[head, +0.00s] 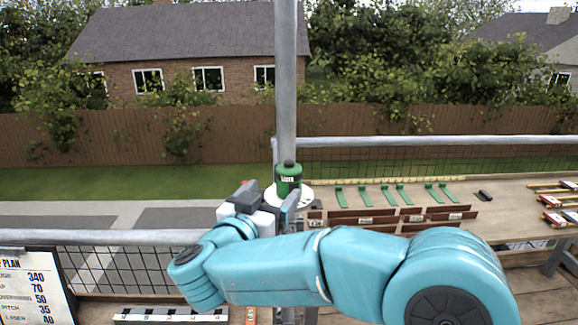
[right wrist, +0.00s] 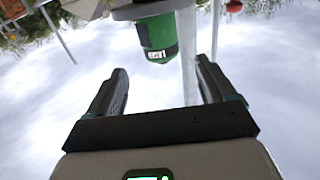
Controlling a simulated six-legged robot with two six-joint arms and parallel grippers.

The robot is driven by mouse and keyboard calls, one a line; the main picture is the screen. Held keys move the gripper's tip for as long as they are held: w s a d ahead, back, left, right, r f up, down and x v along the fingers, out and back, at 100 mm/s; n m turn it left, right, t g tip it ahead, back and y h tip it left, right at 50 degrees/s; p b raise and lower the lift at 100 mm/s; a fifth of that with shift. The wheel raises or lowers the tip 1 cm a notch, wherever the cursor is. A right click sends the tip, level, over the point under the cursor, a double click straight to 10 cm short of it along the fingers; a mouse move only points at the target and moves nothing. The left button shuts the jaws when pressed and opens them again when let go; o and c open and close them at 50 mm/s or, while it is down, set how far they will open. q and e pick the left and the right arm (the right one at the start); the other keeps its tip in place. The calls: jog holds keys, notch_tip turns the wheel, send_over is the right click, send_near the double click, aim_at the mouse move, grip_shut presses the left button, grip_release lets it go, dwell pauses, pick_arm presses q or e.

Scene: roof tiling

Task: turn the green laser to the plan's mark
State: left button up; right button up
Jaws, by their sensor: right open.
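The green laser (head: 288,178) has a dark cap and a white label. It stands upright on a round white plate (head: 306,192) in front of the grey pole. Marks on the plate are too small to read. My right gripper (head: 268,198) is open beside the laser, at its near left. In the right wrist view the laser (right wrist: 158,38) appears upside down beyond the open, empty fingers (right wrist: 160,85). My left gripper is out of view.
A vertical pole (head: 286,80) rises right behind the laser. A wooden bench (head: 520,205) on the right holds green strips (head: 388,195), brown tiles (head: 350,215) and red-ended tools (head: 555,210). A marked ruler strip (head: 170,314) lies at the bottom. Guard rails (head: 110,237) run across.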

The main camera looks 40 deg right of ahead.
aim_at(292, 170)
jog(key=p+x, duration=0.2)
jog(key=x, duration=0.9)
jog(key=shift+w+d+p, duration=0.15)
jog(key=shift+w+p, duration=0.05)
jog(key=shift+p, duration=0.1)
